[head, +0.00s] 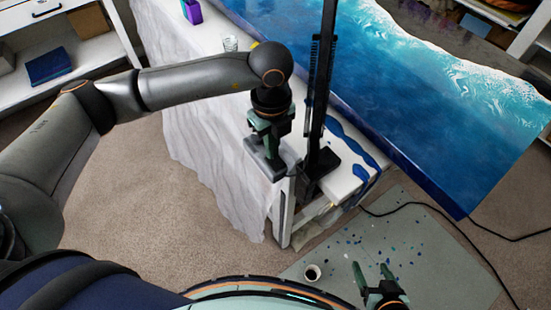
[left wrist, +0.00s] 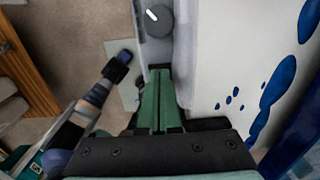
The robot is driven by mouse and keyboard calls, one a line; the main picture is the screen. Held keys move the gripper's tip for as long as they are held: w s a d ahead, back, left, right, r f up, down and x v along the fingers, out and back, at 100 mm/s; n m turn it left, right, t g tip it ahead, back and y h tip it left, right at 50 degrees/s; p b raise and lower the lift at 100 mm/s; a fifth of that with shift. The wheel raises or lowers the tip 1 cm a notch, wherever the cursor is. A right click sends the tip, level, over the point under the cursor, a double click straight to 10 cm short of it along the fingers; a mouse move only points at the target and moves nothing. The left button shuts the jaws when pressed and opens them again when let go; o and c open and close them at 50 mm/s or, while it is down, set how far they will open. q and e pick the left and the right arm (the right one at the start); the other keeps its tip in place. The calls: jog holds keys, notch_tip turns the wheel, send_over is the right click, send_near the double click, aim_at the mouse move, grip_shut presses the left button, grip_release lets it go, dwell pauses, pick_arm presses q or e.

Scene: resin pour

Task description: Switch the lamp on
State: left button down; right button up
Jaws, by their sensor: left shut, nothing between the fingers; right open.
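A dark round knob (left wrist: 153,20) with a white pointer mark sits on a pale grey strip (left wrist: 184,45) at the top of the left wrist view. The pointer slants to the upper left. My left gripper (left wrist: 160,72) is shut and empty, its green fingertips just below the knob in that picture and apart from it. In the head view my left gripper (head: 268,140) points down at the table's near corner, beside a black upright post (head: 322,90). The post's top is out of view, and no lamp head shows. My right gripper (head: 375,272) is open and empty at the bottom.
A blue resin slab (head: 420,110) lies right of the post. The white-draped table (head: 205,100) holds a clear cup (head: 231,44) and a purple box (head: 192,11).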

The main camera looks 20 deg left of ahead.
pick_arm(q)
jog(key=shift+f+b, duration=0.35)
jog(key=shift+f, duration=0.15)
jog(key=shift+r+p, duration=2.35)
jog(key=shift+r, duration=1.25)
jog(key=shift+f, duration=0.1)
